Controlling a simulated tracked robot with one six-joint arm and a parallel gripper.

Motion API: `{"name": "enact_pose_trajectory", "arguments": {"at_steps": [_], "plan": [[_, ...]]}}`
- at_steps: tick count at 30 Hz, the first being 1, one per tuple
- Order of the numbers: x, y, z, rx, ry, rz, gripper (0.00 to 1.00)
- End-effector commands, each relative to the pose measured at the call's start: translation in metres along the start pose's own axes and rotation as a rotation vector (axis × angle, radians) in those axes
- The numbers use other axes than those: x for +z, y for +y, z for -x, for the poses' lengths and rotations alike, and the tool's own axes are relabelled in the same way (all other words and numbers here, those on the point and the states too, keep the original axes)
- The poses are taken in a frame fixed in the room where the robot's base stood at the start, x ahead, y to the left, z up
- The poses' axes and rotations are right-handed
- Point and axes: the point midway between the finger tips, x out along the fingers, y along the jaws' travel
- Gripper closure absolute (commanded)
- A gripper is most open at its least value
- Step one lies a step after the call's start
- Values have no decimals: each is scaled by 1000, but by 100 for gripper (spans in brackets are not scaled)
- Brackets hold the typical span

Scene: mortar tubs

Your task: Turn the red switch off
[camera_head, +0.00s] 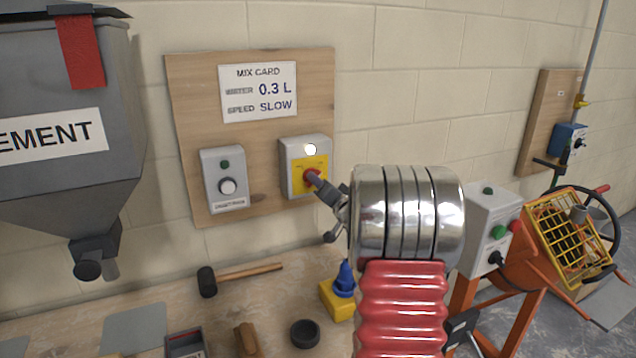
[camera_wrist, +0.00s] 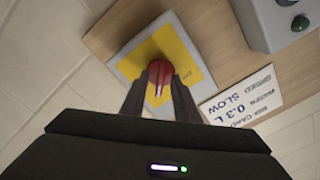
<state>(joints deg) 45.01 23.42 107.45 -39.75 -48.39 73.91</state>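The red switch (camera_head: 311,177) is a round knob on a yellow plate (camera_head: 297,182) of a grey box (camera_head: 303,145) on the wooden wall board. A white lamp (camera_head: 311,150) glows above it. In the wrist view the red switch (camera_wrist: 160,72) sits between my fingertips, with a pale line on its handle running roughly up and down the picture. My gripper (camera_head: 318,184) reaches it from the right; in the wrist view my gripper (camera_wrist: 160,82) has its two dark fingers close against both sides of the handle. The switch's lower part is partly hidden by the fingers.
A second grey box (camera_head: 225,180) with a pale knob is left of the switch, under the mix card (camera_head: 259,91). A cement hopper (camera_head: 60,130) hangs at left. The bench below holds a mallet (camera_head: 240,274) and a yellow-blue item (camera_head: 341,290). An orange mixer (camera_head: 540,265) stands right.

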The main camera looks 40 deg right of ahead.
Motion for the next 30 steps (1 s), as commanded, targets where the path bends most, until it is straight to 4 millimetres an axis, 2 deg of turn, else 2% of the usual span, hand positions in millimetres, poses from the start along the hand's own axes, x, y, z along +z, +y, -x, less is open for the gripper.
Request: {"name": "enact_pose_trajectory", "arguments": {"at_steps": [4, 13, 24, 30], "plan": [[0, 0, -9, 0, -1, 0, 72], [1, 0, -10, 0, -1, 0, 73], [1, -1, -10, 0, -1, 0, 99], [1, 0, -10, 1, -1, -1, 100]]}}
